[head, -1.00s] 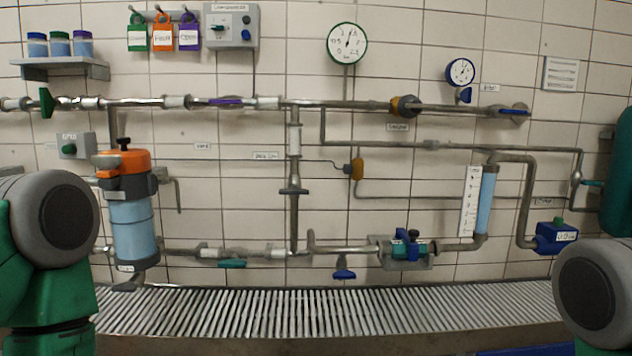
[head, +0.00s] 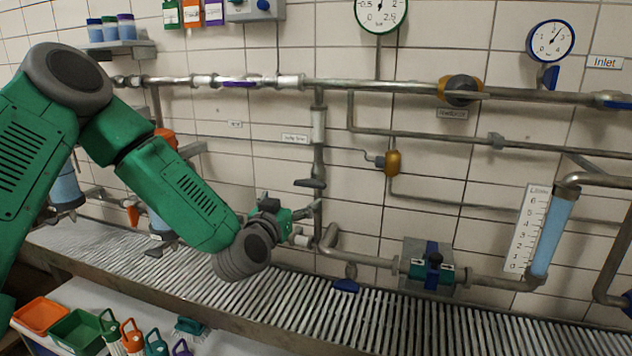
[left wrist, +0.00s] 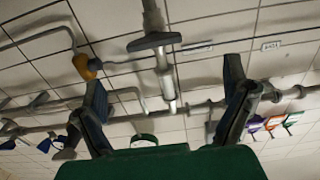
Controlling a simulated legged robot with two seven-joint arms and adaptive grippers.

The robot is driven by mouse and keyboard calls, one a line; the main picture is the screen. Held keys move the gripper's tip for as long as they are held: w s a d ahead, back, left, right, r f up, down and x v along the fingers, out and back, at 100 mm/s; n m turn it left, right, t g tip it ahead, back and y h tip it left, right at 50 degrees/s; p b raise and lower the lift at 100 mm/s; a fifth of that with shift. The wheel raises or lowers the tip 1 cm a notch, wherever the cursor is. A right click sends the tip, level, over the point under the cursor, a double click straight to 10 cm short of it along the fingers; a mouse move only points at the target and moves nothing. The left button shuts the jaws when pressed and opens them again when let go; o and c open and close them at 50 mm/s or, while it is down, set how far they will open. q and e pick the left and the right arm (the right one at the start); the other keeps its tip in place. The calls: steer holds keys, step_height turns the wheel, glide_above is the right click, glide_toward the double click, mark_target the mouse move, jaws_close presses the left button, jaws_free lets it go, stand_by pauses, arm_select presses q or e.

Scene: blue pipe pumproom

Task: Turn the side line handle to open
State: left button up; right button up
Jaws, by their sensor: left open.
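The side line handle (head: 310,183) is a dark grey lever on the vertical pipe below a small wall label (head: 294,138). It lies crosswise to the pipe. My left gripper (head: 290,205) is open and empty, a little below and left of the handle in the head view, partly hidden behind its own wrist. In the left wrist view the handle (left wrist: 153,41) shows beyond the fingertips, near the top, apart from both fingers. The open left gripper (left wrist: 162,72) spans the pipe's line in that view. My right gripper is not in view.
A horizontal pipe (head: 380,86) runs along the tiled wall above. A lower pipe holds a teal and blue valve (head: 432,268); a blue handle (head: 346,286) hangs below it. An orange fitting (head: 392,162) is right of the handle. A slatted grate (head: 400,317) lies below.

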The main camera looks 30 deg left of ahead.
mark_target(311, 185)
arm_select(q)
steer(key=x, duration=0.3)
steer(key=d+x, duration=0.1)
steer(key=x, duration=0.5)
steer(key=shift+w+d+r, duration=0.1)
steer(key=shift+w+d, duration=0.15)
steer(key=shift+w, duration=0.15)
steer(key=shift+w+a, duration=0.2)
steer(key=shift+w, duration=0.25)
steer(key=shift+a, duration=0.6)
steer(key=shift+d, duration=0.15)
steer(key=c, duration=1.1)
steer(key=shift+d, duration=0.25)
